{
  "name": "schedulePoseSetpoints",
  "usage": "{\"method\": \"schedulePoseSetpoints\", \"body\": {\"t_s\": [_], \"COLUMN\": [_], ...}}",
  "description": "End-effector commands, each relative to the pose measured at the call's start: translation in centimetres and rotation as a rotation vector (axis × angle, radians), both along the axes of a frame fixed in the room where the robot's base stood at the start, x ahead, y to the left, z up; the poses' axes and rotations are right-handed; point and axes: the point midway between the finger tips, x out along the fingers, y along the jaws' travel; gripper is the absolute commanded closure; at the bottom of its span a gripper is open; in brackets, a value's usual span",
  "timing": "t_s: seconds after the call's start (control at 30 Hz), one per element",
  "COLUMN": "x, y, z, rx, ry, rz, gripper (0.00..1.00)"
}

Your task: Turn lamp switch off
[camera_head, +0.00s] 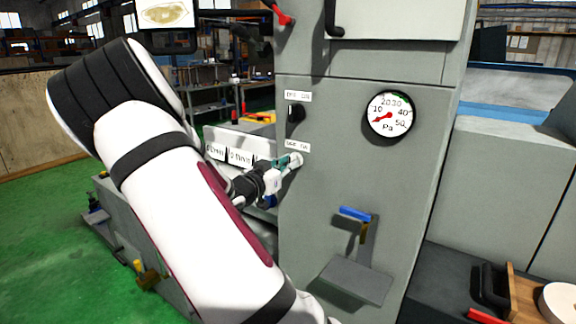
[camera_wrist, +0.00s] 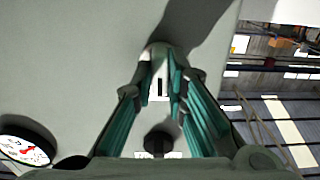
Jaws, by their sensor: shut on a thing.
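My gripper (camera_head: 291,162) has teal fingers and is at the left edge of the grey machine panel (camera_head: 350,130), just below a small white label (camera_head: 298,147). In the wrist view my gripper (camera_wrist: 163,57) is shut on a switch at the panel face. The fingertips mostly hide this switch, and its position cannot be told. A second switch, a black rotary knob (camera_head: 295,113), is above my gripper under another white label (camera_head: 298,96). In the wrist view this black knob (camera_wrist: 158,142) is free, below the fingertips. The label wording is too small to read surely.
A round pressure gauge (camera_head: 389,114) is on the panel to the right. A blue-handled lever (camera_head: 355,214) sticks out lower down, above a small grey ledge (camera_head: 356,281). A red lever (camera_head: 283,16) is above. Green floor (camera_head: 40,220) lies open at left.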

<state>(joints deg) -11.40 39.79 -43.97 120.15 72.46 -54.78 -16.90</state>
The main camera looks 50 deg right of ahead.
Motion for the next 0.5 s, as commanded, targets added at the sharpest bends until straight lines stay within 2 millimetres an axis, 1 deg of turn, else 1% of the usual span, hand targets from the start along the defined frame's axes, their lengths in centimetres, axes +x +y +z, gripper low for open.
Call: {"method": "schedulePoseSetpoints", "body": {"t_s": [0.33, 0.37, 0.4, 0.43, 0.47, 0.5], "x": [-0.02, -0.02, -0.01, -0.01, -0.01, -0.01], "y": [0.07, 0.07, 0.07, 0.07, 0.06, 0.05], "z": [-0.19, -0.19, -0.19, -0.18, -0.16, -0.15], "rx": [0.003, 0.003, 0.003, 0.003, 0.003, 0.003], "ry": [0.007, 0.007, 0.006, 0.006, 0.006, 0.005], "rz": [0.001, 0.001, 0.001, 0.001, 0.001, 0.001], "gripper": [1.00, 0.84, 0.75, 0.69, 0.67, 0.67]}}
